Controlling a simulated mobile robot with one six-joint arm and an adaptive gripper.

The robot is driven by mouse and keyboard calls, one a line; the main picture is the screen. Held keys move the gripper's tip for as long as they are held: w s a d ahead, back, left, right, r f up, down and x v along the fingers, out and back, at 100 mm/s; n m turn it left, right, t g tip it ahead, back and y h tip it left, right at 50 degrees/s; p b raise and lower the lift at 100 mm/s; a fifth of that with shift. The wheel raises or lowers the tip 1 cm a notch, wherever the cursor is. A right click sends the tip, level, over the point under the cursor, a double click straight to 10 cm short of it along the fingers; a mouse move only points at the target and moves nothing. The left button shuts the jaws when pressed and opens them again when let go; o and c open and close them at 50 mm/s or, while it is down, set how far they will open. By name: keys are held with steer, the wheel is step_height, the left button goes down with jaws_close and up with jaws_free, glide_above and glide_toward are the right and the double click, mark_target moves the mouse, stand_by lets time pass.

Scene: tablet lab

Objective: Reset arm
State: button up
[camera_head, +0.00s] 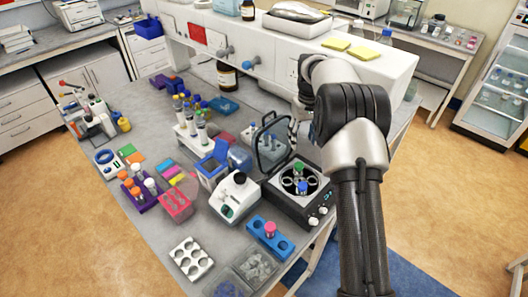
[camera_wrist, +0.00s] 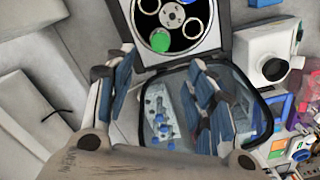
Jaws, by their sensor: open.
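My arm reaches in from the right in the head view, and its end is mostly hidden behind the arm's own links near the white shelf. In the wrist view my gripper (camera_wrist: 163,62) is open, with its two blue-grey fingers apart and nothing between them. A black centrifuge (camera_head: 285,205) stands on the bench below my arm with its clear lid (camera_head: 259,157) raised. A green-capped tube (camera_head: 299,167) and a blue-capped tube (camera_head: 303,187) sit in its rotor. The wrist view shows the green cap (camera_wrist: 160,41) beyond the fingers, and the lid (camera_wrist: 262,122) behind the right finger.
A white vortex mixer (camera_head: 235,195) and a blue rack (camera_head: 270,238) with a pink-capped tube stand beside the centrifuge. Tube racks (camera_head: 146,199) and bottles crowd the bench. The white shelf (camera_head: 285,60) runs close behind my arm.

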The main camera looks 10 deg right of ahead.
steer(key=s+a+r+t+b, duration=0.1)
steer(key=s+a+r+b, duration=0.25)
steer(key=s+r, duration=0.4)
steer(key=s+a+r+t+b, duration=0.15)
steer(key=s+a+r, duration=0.25)
steer(key=s+r, duration=0.4)
steer(key=s+a+f+b, duration=0.1)
steer(key=s+f+b, duration=0.1)
steer(key=s, duration=0.6)
steer(key=s+a+f+t+b, duration=0.1)
steer(key=s+f, duration=0.3)
steer(key=s, duration=0.5)
steer(key=s+a+f+m+t+b, duration=0.1)
steer(key=s+a+f+b, duration=0.1)
steer(key=s, duration=0.6)
steer(key=shift+s+a+f+b, duration=0.2)
steer(key=shift+f+b, duration=0.15)
steer(key=shift+f, duration=0.3)
steer(key=shift+w, duration=0.1)
